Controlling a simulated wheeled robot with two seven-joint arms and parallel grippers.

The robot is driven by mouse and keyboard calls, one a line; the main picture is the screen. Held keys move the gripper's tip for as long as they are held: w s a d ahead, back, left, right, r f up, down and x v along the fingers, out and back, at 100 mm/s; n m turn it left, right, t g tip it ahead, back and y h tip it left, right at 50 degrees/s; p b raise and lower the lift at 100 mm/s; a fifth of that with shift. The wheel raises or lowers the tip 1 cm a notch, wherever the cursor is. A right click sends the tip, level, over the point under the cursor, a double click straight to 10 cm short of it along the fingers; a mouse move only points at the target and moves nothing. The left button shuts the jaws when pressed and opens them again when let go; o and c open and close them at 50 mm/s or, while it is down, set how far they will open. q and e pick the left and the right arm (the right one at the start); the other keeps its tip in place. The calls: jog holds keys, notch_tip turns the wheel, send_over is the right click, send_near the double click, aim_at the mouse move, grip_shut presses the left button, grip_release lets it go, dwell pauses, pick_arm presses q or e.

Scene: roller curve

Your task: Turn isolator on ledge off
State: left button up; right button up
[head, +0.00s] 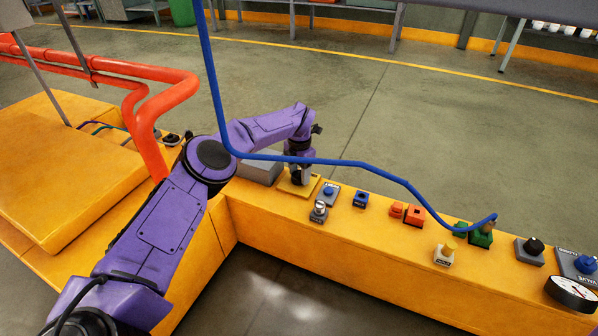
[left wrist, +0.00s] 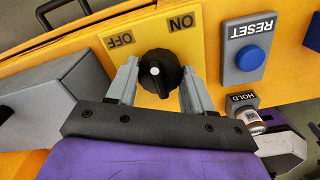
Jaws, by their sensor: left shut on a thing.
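The isolator is a round black knob (left wrist: 163,72) on a yellow plate (left wrist: 148,32) with OFF and ON labels, on the yellow ledge (head: 340,222). The labels appear upside down in the left wrist view, OFF on the left and ON on the right. A white dot marks the knob's face; I cannot tell which label it points to. My left gripper (head: 297,180) is down at the isolator; in the left wrist view its fingers (left wrist: 159,82) are on either side of the knob, shut on it. My right gripper is not in view.
A grey box (head: 260,170) stands left of the isolator. Several more controls line the ledge to the right. A blue cable (head: 350,163) passes across the view. Orange pipes (head: 150,130) rise at left.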

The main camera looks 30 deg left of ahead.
aim_at(299, 172)
pick_arm(q)
jog(key=n, duration=0.4)
jog(key=shift+n, duration=0.3)
jog(key=n, duration=0.4)
jog(key=shift+a, duration=0.1)
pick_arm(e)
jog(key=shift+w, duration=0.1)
pick_arm(q)
jog(key=shift+n, duration=0.3)
jog(key=o, duration=1)
jog(key=shift+o, duration=0.2)
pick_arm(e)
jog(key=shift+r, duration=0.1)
pick_arm(q)
notch_tip(299, 172, up, 10)
jog(key=p, duration=0.4)
jog(key=shift+p, duration=0.3)
jog(key=shift+r, duration=0.25)
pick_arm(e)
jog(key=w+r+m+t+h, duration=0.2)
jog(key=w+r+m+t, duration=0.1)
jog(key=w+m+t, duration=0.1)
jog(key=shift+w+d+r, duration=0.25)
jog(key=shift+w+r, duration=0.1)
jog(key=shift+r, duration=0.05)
